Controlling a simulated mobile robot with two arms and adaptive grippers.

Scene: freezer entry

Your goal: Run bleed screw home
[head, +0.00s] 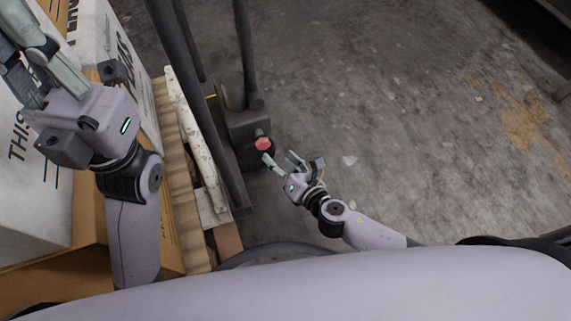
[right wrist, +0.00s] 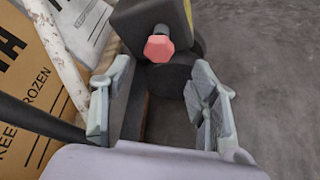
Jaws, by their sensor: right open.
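The bleed screw (head: 263,143) is a red, six-sided head on the dark pump housing (head: 246,124) of a pallet jack. In the right wrist view the screw (right wrist: 158,48) sticks out of the dark housing (right wrist: 145,18), just beyond the fingertips and roughly midway between them. My right gripper (head: 280,158) is open and empty; its fingers (right wrist: 162,80) stand apart, not touching the screw. My left gripper (head: 25,60) is at the upper left, over the boxes; its fingertips run out of the picture, so its opening is unclear.
Boxes (head: 20,190) stand on a wooden pallet (head: 178,160) at the left. The jack's dark upright bars (head: 195,90) rise between pallet and pump. The concrete floor (head: 400,120) to the right is mostly clear.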

